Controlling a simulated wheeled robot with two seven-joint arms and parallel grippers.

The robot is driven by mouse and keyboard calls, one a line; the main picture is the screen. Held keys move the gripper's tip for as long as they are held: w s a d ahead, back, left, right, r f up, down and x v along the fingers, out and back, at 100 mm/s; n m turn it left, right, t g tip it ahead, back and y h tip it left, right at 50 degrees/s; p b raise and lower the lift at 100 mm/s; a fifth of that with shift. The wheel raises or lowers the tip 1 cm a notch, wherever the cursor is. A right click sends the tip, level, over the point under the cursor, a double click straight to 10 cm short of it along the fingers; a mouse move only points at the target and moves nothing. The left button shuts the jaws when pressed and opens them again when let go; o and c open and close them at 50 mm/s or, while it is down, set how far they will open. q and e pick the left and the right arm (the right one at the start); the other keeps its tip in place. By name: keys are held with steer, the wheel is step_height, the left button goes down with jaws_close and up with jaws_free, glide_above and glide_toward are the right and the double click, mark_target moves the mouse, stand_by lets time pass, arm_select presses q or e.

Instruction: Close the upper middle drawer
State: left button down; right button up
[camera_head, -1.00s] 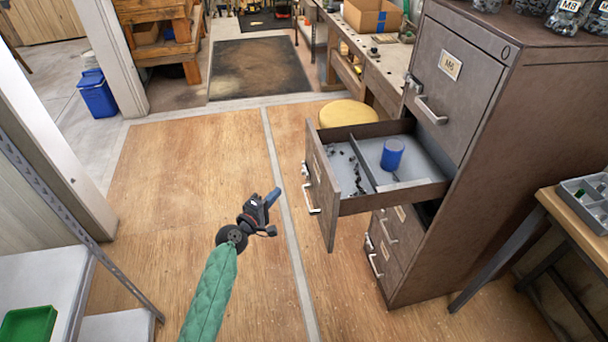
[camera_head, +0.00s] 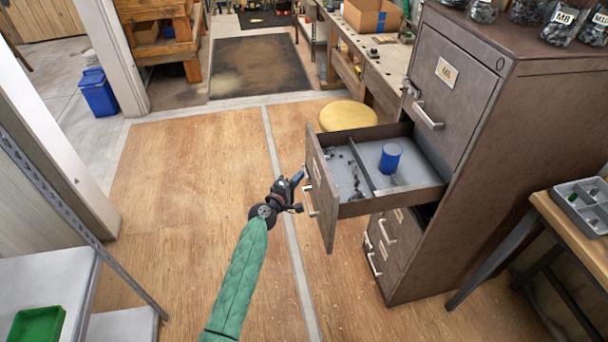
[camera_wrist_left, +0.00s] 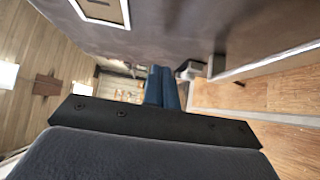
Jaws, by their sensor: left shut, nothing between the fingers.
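The upper middle drawer (camera_head: 322,195) stands pulled well out of the brown filing cabinet (camera_head: 455,190). Inside it are a divider, a blue cylinder (camera_head: 390,156) and small dark bits. A pale handle (camera_head: 311,199) is on its front. My left gripper (camera_head: 297,179) is shut and empty, just left of the drawer front, near the handle's height. In the left wrist view its blue fingers (camera_wrist_left: 162,88) are together, close to the brown front panel (camera_wrist_left: 190,30); whether they touch it I cannot tell. My right gripper is not in view.
Other cabinet drawers (camera_head: 448,95) above and below look shut. Jars (camera_head: 566,26) stand on the cabinet top. A yellow round stool (camera_head: 347,115) is behind the drawer. A side table (camera_head: 585,235) stands at right, a shelf with a green bin (camera_head: 37,325) at lower left. The wooden floor between is clear.

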arm_select(q)
steer(key=shift+w+d+p, duration=0.25)
steer(key=shift+d+p, duration=0.05)
steer(key=shift+d, duration=0.75)
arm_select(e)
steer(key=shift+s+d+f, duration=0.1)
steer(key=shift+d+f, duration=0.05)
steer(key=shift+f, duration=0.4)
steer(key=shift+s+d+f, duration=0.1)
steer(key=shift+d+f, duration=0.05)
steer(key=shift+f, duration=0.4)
